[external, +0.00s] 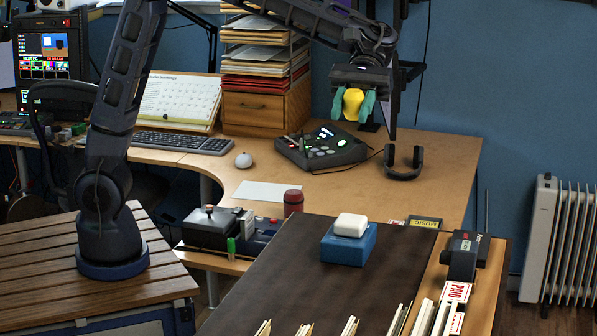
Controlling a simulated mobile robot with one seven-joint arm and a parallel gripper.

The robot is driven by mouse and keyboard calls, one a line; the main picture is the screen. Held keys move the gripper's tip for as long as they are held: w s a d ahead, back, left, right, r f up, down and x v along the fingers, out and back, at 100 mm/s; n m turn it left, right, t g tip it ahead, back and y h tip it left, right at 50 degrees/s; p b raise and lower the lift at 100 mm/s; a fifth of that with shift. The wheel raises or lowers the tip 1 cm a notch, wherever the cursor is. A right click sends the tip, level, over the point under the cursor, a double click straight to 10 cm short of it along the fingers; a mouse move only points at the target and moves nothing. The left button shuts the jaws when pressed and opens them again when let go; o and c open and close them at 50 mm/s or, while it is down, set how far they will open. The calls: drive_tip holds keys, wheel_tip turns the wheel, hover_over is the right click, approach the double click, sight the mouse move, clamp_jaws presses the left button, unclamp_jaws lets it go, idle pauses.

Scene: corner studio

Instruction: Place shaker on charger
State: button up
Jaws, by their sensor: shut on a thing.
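My gripper (354,103) is in the upper right of the external view, pointing down. It is shut on a small yellow thing, which I take for the shaker (352,101). Teal pieces flank the yellow on both sides. The shaker is held in the air, clear of any surface, and shows above and behind the dark device. I cannot tell for sure which thing is the charger. A white rounded block (351,224) sits on a blue box (348,245) on the dark-topped table, lower and nearer than my gripper.
A dark device with lit buttons (322,148) and a dark curved holder (404,163) stand on the wooden desk (430,190). A paper stack on a drawer box (265,108) stands left. A maroon cup (293,202) stands near the dark table (290,275). Upright cards line its front.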

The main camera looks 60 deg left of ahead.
sight(348, 222)
wheel_tip(348, 222, down, 20)
drive_tip(key=shift+r, duration=0.25)
idle(0.4)
drive_tip(key=shift+f, duration=0.15)
drive_tip(key=o, duration=1)
drive_tip(key=shift+r, duration=0.2)
drive_tip(key=v, duration=1.2)
drive_tip(key=shift+a+f, duration=0.1)
drive_tip(key=shift+f, duration=0.05)
